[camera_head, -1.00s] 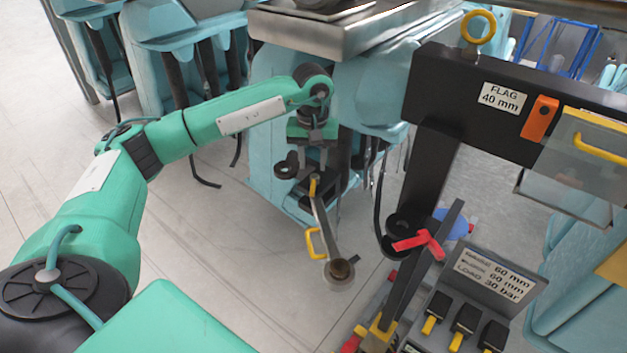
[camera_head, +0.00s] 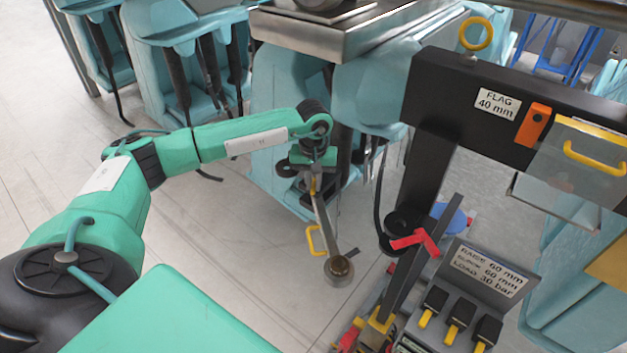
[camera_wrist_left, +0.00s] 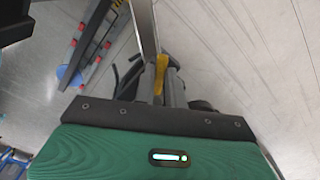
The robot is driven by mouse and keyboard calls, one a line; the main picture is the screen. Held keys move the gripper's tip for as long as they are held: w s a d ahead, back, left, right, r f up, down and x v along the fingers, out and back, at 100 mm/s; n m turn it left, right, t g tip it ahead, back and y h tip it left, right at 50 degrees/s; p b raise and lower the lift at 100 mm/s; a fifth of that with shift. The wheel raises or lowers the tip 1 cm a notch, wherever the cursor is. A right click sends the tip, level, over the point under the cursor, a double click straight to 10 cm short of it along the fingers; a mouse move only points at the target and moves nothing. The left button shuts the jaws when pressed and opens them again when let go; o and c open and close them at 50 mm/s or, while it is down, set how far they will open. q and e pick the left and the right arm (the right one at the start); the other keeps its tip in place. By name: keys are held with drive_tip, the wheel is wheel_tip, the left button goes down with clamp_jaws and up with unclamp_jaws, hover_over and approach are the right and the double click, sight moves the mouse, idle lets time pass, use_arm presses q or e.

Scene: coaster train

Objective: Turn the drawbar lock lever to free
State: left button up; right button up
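The grey drawbar (camera_head: 324,226) slants down from under the teal train car to a round eye (camera_head: 339,268). A yellow loop handle (camera_head: 315,240) sits lower on the bar. In the left wrist view the yellow lever (camera_wrist_left: 160,75) shows in front of the palm, at the grey fingers (camera_wrist_left: 167,92). Whether the fingers touch or grip it, I cannot tell. My right gripper is out of view.
A black post and beam with a FLAG 40 mm label (camera_head: 496,103) stands to the right. A red lever (camera_head: 414,241) and a control box with several yellow-tipped levers (camera_head: 459,316) are below it. Floor left of the drawbar is clear.

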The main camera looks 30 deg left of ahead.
use_arm(q)
clamp_jaws()
drive_tip(key=shift+w+d+f+n+b, duration=0.2)
drive_tip(key=shift+n+b, duration=0.5)
drive_tip(key=shift+b, duration=0.5)
drive_tip(key=n+b, duration=0.2)
drive_tip(key=shift+w+d+b, duration=0.3)
drive_tip(key=shift+d+b, duration=0.05)
drive_tip(key=shift+w+d+r+n+b, duration=0.1)
drive_tip(key=shift+w+d+n+b, duration=0.05)
drive_tip(key=shift+n+b, duration=0.4)
drive_tip(key=shift+w+d+n+b, duration=0.15)
drive_tip(key=shift+n+b, duration=0.3)
drive_tip(key=shift+n, duration=0.2)
drive_tip(key=shift+w+d+r+n+b, duration=0.15)
drive_tip(key=shift+w+n+b, duration=0.15)
drive_tip(key=shift+n+b, duration=0.6)
drive_tip(key=o, duration=0.6)
unclamp_jaws()
drive_tip(key=shift+c, duration=0.2)
